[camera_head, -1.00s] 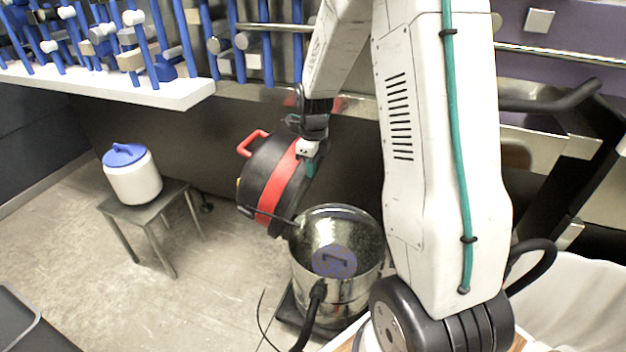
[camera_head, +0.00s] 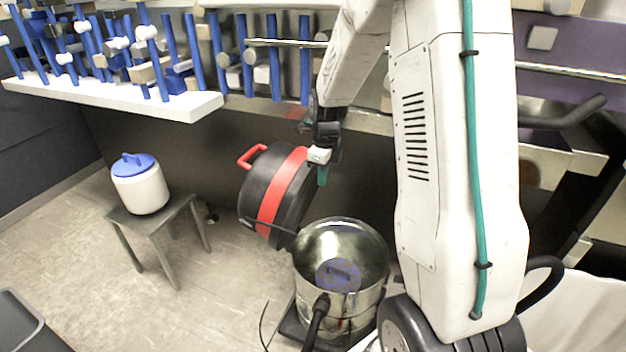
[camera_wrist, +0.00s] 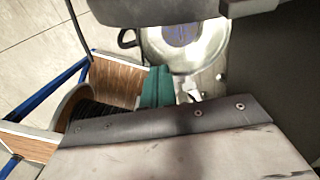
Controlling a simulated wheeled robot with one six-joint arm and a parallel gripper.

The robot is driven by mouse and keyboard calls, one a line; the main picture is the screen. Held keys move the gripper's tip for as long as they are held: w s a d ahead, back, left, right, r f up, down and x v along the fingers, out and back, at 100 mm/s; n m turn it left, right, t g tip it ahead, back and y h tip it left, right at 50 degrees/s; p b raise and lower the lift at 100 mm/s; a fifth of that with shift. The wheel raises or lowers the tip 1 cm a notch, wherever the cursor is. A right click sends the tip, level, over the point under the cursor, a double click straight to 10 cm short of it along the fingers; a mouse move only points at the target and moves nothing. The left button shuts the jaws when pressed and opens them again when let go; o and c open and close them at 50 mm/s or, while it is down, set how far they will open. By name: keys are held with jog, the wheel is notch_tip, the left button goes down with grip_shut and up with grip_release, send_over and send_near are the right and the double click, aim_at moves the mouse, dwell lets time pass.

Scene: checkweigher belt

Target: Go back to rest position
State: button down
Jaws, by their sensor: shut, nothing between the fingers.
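My gripper (camera_head: 322,176) hangs from my arm at the middle of the head view, its teal fingertips pointing down. The fingers are shut and look empty; their teal pads also show in the wrist view (camera_wrist: 157,86). In the head view they overlap the right edge of a tilted black drum-shaped vacuum head (camera_head: 262,200) with a red band and red handle. I cannot tell whether they touch it. Below is an open steel canister (camera_head: 345,298) with a dark blue round part inside. The canister also shows in the wrist view (camera_wrist: 212,52).
A white jar with a blue lid (camera_head: 142,190) stands on a small grey stool (camera_head: 150,222) at left. A white shelf (camera_head: 190,108) with blue posts runs along the back. A dark hose (camera_head: 317,322) rises by the canister. Floor between stool and canister is clear.

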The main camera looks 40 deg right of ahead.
notch_tip(320, 180, up, 8)
jog(key=a, duration=0.1)
jog(key=shift+w, duration=0.35)
jog(key=s+a+r+n, duration=0.3)
jog(key=s+a+n, duration=0.2)
jog(key=s+n, duration=0.5)
jog(key=s+a+r+n, duration=0.4)
jog(key=s+a+n, duration=0.1)
jog(key=s+n, duration=0.5)
jog(key=s+a+r+n+t, duration=0.1)
jog(key=s+a+r+n, duration=0.2)
jog(key=s+a+n, duration=0.3)
jog(key=s+n, duration=0.3)
jog(key=s, duration=0.1)
jog(key=shift+r+n, duration=0.4)
